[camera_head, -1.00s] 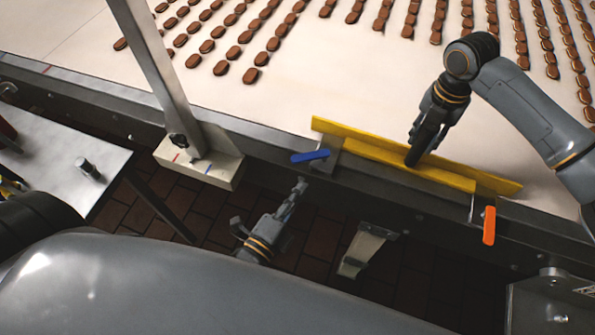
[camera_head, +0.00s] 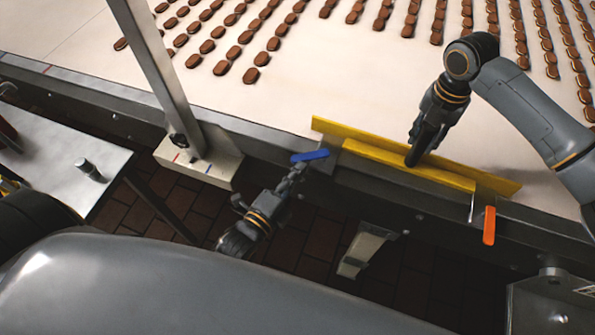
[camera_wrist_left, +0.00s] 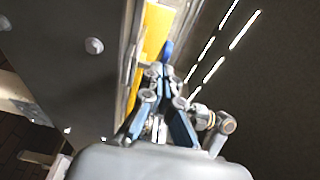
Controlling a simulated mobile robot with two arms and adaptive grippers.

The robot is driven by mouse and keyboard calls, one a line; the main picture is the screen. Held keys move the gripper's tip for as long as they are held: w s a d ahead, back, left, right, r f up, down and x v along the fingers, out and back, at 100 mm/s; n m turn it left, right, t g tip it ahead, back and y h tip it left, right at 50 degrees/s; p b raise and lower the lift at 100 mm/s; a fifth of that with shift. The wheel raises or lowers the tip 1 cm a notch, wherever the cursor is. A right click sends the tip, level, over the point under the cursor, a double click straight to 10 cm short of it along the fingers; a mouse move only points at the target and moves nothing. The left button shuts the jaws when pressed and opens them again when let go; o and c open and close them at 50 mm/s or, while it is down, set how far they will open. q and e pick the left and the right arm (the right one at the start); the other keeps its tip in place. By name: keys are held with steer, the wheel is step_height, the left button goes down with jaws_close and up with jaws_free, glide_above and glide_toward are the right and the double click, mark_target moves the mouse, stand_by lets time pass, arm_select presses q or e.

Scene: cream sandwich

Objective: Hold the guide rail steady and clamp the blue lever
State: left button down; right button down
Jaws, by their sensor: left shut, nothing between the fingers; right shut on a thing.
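The yellow guide rail (camera_head: 350,131) lies along the near edge of the conveyor. My right gripper (camera_head: 412,160) is shut on the rail's near yellow strip (camera_head: 437,177) from above. The blue lever (camera_head: 310,155) sticks out at the left end of the rail. My left gripper (camera_head: 298,170) is shut and empty, its tips just below the lever; I cannot tell whether they touch. In the left wrist view the left gripper's fingers (camera_wrist_left: 165,75) point up at the lever (camera_wrist_left: 167,50), with the yellow rail (camera_wrist_left: 155,30) behind.
An orange lever (camera_head: 489,225) hangs at the rail's right end. A metal post stands on a pale block (camera_head: 215,170) left of the blue lever. Rows of brown pieces (camera_head: 250,75) lie on the belt. A metal bracket (camera_head: 362,250) hangs below the conveyor edge.

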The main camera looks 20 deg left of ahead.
arm_select(q)
steer(key=shift+w+a+m+h, duration=0.2)
steer(key=shift+a+m+h, duration=0.15)
steer(key=shift+h, duration=0.25)
steer(key=shift+w+a+m+g+h, duration=0.55)
steer(key=shift+m+h, duration=0.25)
steer(key=shift+h, duration=0.3)
steer(key=shift+w+a+m+g+h, duration=0.35)
steer(key=shift+m+g+h, duration=0.35)
steer(key=shift+h, duration=0.4)
steer(key=shift+w+a+m, duration=0.25)
steer(key=shift+w+a, duration=0.4)
steer(key=shift+w, duration=0.3)
steer(key=shift+s+f, duration=0.1)
steer(key=shift+s, duration=0.35)
glide_toward(292, 161)
steer(key=a, duration=0.3)
steer(key=shift+s+a+f, duration=0.25)
steer(key=shift+s+a, duration=0.1)
